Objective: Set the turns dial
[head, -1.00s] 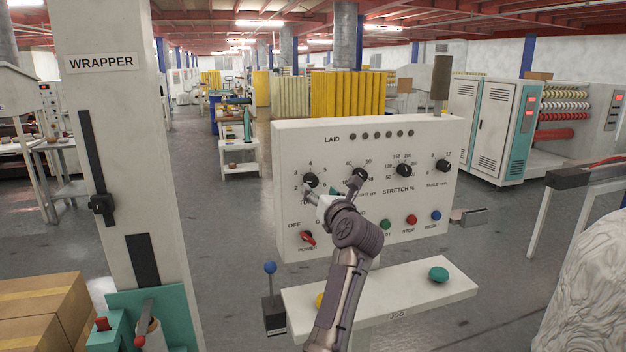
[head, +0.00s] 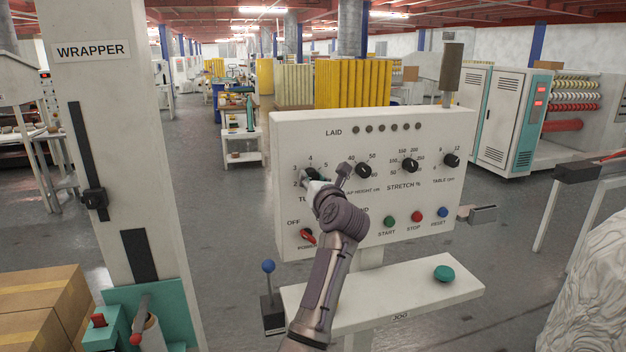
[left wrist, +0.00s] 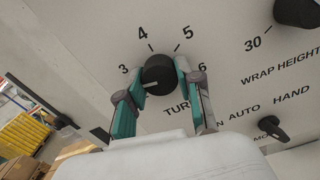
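The turns dial (left wrist: 158,75) is a round black knob with a white pointer line, at the left end of the dial row on the white panel. Its pointer aims to the lower left, below the 3 mark. My left gripper (left wrist: 160,76) has its two teal fingers on either side of the knob, very near or touching it. I cannot tell whether they press on it. In the head view the left gripper (head: 312,180) partly covers the turns dial (head: 312,174). My right gripper is not in view.
More black dials sit to the right: wrap height (head: 363,170), stretch (head: 410,165) and table (head: 451,160). Below are a red power switch (head: 308,236) and the start (head: 389,220), stop (head: 415,216) and reset (head: 438,213) buttons. A white shelf (head: 400,297) juts out beneath.

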